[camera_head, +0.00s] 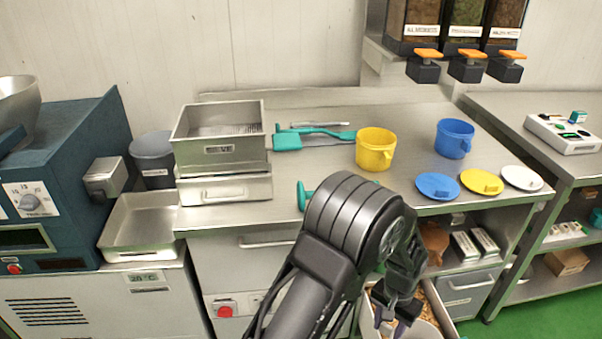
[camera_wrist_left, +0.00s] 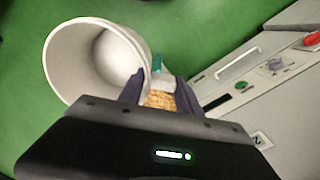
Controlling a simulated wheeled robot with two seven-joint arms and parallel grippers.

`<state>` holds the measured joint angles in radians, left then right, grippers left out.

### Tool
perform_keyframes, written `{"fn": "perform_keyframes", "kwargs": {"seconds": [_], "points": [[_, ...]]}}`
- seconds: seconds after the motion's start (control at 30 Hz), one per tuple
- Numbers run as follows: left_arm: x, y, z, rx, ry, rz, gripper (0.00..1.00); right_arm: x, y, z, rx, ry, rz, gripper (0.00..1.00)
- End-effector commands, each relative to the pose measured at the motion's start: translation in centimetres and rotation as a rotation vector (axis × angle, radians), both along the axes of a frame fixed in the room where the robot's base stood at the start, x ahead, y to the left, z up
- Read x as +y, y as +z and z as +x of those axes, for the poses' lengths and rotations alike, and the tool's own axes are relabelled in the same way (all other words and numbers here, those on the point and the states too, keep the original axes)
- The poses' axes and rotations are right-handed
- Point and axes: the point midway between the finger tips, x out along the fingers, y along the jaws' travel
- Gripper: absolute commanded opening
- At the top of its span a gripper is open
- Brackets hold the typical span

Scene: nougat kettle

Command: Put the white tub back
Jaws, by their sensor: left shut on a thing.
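The exact grip point is partly hidden. A white lid (camera_head: 522,178) lies on the table at the right. My right gripper is not in view.
A bin of orange-brown pieces (camera_head: 440,292) is beside and below the tub. A yellow tub (camera_head: 376,149), a blue tub (camera_head: 454,138), a blue lid (camera_head: 437,187) and a yellow lid (camera_head: 480,182) are on the table (camera_head: 405,120). Steel trays (camera_head: 222,188) stand left.

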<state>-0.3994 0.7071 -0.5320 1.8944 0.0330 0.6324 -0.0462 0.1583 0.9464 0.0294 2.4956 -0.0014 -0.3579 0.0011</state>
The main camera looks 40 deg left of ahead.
Motion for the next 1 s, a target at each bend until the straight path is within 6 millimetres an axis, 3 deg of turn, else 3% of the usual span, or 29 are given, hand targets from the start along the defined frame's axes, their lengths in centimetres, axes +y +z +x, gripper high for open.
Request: {"fn": "perform_keyframes", "kwargs": {"seconds": [0.47, 0.63, 0.77, 0.87, 1.0], "points": [[0.0, 0.1, 0.0, -0.001, 0.001, 0.000, 0.00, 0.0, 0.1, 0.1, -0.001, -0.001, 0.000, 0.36], [1.2, 1.9, 0.5, -0.004, 0.038, -0.002, 0.00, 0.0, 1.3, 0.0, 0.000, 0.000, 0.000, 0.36], [3.1, 5.8, 1.9, -0.011, 0.108, -0.008, 0.00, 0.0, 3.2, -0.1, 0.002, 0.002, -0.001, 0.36], [4.9, 10.6, 3.3, -0.015, 0.207, -0.013, 0.00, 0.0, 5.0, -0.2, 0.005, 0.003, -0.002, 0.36], [8.3, 19.1, 4.6, -0.015, 0.464, -0.017, 0.00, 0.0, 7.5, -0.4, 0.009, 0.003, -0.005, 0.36]]}}
